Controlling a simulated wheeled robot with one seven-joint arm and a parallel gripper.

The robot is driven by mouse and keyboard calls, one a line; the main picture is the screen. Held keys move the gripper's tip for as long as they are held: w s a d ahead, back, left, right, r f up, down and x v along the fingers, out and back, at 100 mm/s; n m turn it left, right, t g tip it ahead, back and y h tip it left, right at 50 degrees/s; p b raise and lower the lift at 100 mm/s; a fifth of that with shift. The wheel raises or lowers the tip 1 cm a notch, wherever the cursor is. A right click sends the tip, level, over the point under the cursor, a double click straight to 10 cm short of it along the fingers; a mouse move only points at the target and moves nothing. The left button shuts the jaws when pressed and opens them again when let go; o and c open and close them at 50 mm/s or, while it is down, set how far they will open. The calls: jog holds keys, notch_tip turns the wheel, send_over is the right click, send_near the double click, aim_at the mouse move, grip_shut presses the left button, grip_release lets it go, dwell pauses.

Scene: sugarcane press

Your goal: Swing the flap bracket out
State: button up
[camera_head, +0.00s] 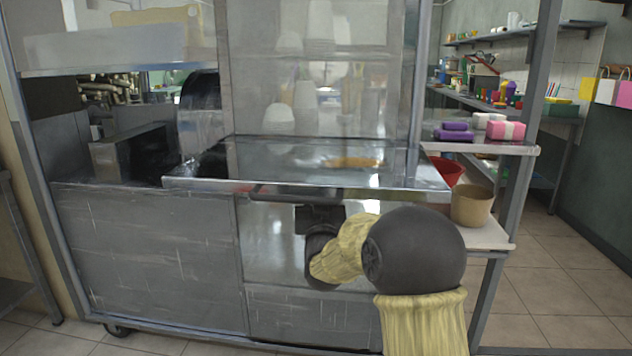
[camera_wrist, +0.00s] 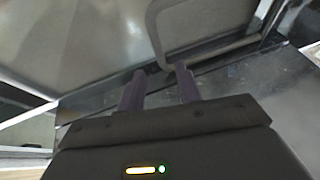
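In the wrist view the flap bracket (camera_wrist: 156,32) is a bent grey metal rod, looped against a steel panel. My gripper (camera_wrist: 162,78) has its two dark purple fingers apart. The lower bend of the rod shows just beyond and between the fingertips; I cannot tell whether they touch it. In the head view my gripper (camera_head: 322,208) is just under the front edge of the raised steel flap (camera_head: 290,165), and my arm partly hides the space below. The bracket cannot be made out clearly in the head view.
The steel cart's front panel (camera_head: 150,255) is left of my arm. Tiled floor (camera_head: 560,290) is clear at right.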

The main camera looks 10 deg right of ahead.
jog(key=shift+b+x, duration=0.35)
jog(key=shift+x, duration=2.4)
grip_shut()
